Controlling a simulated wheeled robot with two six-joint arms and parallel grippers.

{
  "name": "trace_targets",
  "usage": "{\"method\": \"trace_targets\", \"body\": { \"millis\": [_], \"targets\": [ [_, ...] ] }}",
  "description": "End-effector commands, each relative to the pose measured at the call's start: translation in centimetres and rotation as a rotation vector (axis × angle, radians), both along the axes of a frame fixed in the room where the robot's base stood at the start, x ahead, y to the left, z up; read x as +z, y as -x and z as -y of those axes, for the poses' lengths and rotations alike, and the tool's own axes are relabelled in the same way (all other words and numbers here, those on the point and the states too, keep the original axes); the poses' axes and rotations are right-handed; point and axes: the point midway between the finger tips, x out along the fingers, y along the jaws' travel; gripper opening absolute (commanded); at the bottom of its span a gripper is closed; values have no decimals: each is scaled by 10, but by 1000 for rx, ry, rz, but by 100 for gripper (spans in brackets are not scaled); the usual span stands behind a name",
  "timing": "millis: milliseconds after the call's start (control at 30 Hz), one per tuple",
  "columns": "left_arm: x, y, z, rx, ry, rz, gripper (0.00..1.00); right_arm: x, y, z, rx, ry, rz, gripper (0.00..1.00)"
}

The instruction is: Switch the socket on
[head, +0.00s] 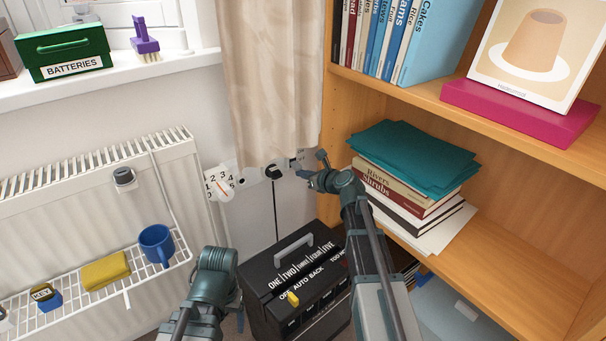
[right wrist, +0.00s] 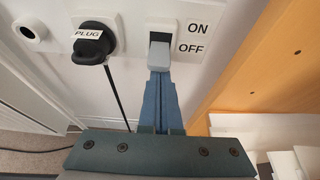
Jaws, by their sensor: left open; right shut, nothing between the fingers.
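The white wall socket panel (head: 250,176) is below the curtain in the head view. A black plug (right wrist: 92,46) labelled PLUG sits in it, with a black cord hanging down. To its right is the switch (right wrist: 160,52), a pale slider at the lower end of a dark slot, level with the OFF label (right wrist: 191,50); the ON label (right wrist: 198,28) is above. My right gripper (right wrist: 160,74) is shut and empty, its fingertips just below the slider; touching or a small gap, I cannot tell. My left gripper (head: 238,312) is open and low, left of the black box, its fingers mostly hidden.
A black box (head: 262,268) with a handle stands below the socket. A wooden bookcase (head: 490,225) with books is close on the right. A radiator (head: 90,195) with a wire rack holding a blue mug (head: 157,244) and a yellow sponge (head: 106,270) is on the left.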

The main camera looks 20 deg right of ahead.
Motion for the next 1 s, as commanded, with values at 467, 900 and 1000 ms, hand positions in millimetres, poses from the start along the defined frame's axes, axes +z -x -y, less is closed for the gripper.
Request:
{"method": "trace_targets", "body": {
  "millis": [467, 900, 1000],
  "targets": [
    [17, 0, 0, 0, 0, 0, 78, 18, -1, 0, -2, -3, 2, 0],
    [12, 0, 0, 0, 0, -1, 78, 13, -4, 0, -3, -7, 3, 0],
    [2, 0, 0, 0, 0, 0, 78, 2, -4, 2, -2, -5, 1, 0]
  ]
}}
